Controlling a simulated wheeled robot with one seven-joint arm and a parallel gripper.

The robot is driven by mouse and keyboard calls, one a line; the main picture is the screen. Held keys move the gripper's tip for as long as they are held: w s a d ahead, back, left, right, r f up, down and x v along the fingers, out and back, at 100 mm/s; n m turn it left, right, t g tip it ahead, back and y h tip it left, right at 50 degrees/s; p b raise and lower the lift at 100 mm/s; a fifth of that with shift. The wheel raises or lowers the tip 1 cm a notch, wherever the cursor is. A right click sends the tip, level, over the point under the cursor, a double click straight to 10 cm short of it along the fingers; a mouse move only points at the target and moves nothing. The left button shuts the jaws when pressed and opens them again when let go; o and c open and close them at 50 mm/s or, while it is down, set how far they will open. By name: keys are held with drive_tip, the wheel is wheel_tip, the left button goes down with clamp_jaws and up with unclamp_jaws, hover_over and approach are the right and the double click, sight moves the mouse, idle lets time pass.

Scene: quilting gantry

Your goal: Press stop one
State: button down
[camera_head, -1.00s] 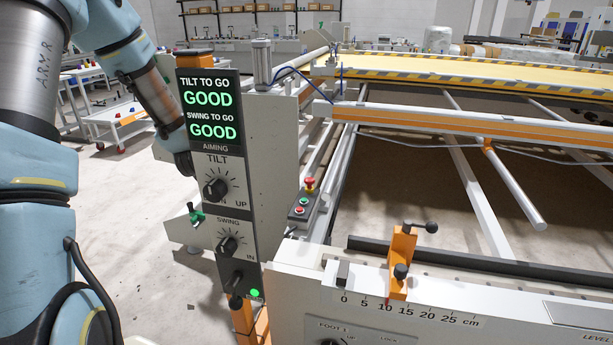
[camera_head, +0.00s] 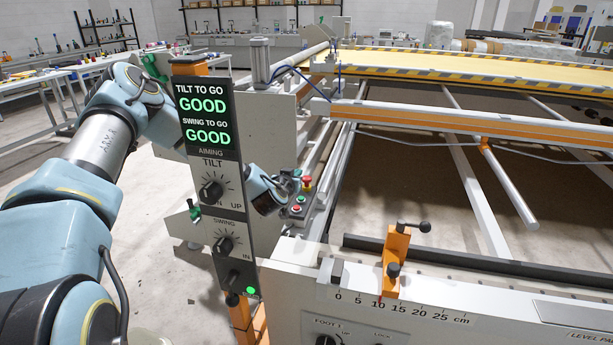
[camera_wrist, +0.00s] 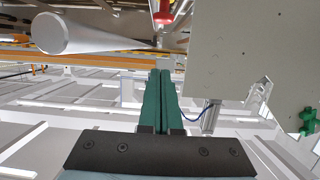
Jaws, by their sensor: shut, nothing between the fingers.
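The red mushroom-shaped stop button (camera_head: 307,183) stands on a small grey control box (camera_head: 297,209), beside the frame's side rail. The box also carries a green and a red button. My gripper (camera_head: 289,181) reaches out from behind the aiming panel and is just left of the red stop in the head view, partly over the box. In the wrist view my green fingers (camera_wrist: 160,73) are shut together and empty. The red stop (camera_wrist: 163,17) is beyond their tips at the top edge, partly cut off, with a visible gap between. No label for stop one is readable.
The tall aiming panel (camera_head: 207,150) reads GOOD for tilt and swing and hides part of my arm. The orange clamp (camera_head: 395,262) stands on the scale plate at the front. In the wrist view a white roller (camera_wrist: 95,32) lies left and a grey plate (camera_wrist: 255,45) right.

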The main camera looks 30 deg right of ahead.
drive_tip(key=shift+d, duration=0.15)
drive_tip(key=p, duration=0.5)
hover_over(305, 193)
wheel_tip(305, 193, down, 5)
drive_tip(key=shift+r, duration=0.2)
drive_tip(key=shift+f+p, duration=0.4)
drive_tip(key=shift+f, duration=0.5)
